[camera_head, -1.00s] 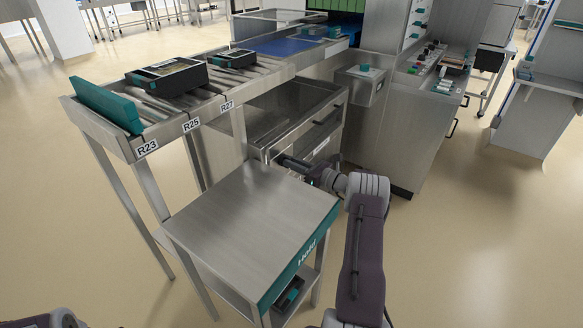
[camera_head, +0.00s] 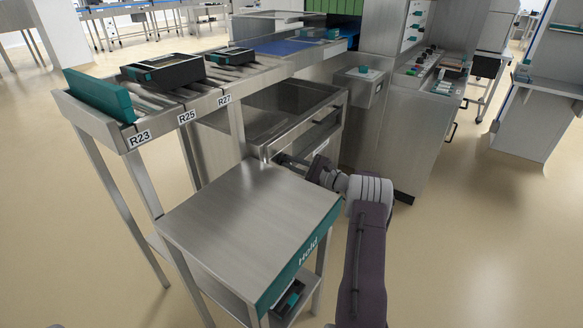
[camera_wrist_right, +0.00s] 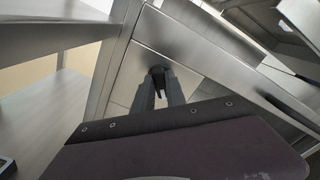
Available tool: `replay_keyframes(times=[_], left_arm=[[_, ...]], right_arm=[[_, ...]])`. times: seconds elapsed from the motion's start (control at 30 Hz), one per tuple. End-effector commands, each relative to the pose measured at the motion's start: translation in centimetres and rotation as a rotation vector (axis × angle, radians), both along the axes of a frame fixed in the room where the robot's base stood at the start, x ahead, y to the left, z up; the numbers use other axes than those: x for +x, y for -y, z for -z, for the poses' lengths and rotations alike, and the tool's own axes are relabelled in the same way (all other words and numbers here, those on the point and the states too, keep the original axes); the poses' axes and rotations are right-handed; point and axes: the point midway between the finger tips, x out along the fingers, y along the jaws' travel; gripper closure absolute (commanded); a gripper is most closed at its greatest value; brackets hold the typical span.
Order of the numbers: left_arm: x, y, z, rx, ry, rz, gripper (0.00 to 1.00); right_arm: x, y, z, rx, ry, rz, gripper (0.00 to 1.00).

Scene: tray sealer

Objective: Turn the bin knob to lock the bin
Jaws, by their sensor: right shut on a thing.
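The steel bin (camera_head: 262,127) stands open-topped under the roller conveyor, behind the Hold table. My right gripper (camera_head: 283,159) reaches the bin's front from the right, low near its left corner and just above the table's back edge. In the right wrist view, the gripper's two fingers (camera_wrist_right: 160,88) are closed on a small dark knob (camera_wrist_right: 158,71) on the flat steel front. The fingers hide most of the knob, so I cannot tell how far it is turned. My left gripper is not in view.
The steel Hold table (camera_head: 245,215) stands close in front of the bin, with a tray (camera_head: 290,298) on its lower shelf. A steel machine cabinet (camera_head: 385,150) stands right of the bin. The floor at right is clear.

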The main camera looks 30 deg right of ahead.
Motion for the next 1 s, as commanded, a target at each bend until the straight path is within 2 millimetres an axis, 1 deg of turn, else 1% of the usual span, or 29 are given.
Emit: replay_keyframes(times=[0.03, 0.23, 0.8, 0.83, 0.87, 0.9, 1.0], left_arm=[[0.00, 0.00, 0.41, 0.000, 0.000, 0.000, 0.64], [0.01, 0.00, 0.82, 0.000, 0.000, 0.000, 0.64], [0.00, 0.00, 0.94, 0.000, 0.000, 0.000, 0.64], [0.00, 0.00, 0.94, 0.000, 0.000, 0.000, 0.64], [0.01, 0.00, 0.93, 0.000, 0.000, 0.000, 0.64], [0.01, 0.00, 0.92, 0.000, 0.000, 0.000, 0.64], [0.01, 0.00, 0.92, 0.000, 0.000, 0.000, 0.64]], right_arm=[[-0.01, -0.02, 0.25, -0.018, 0.007, -0.001, 1.00], [-0.01, -0.01, 0.17, -0.072, 0.029, -0.001, 1.00], [0.00, -0.02, 0.09, -0.096, 0.038, -0.002, 1.00], [0.00, -0.02, 0.09, -0.096, 0.038, -0.002, 0.75], [0.00, -0.02, 0.09, -0.096, 0.038, -0.002, 0.67], [0.01, -0.01, 0.08, -0.096, 0.038, -0.002, 0.62], [0.01, -0.01, 0.07, -0.095, 0.038, -0.001, 0.62]])
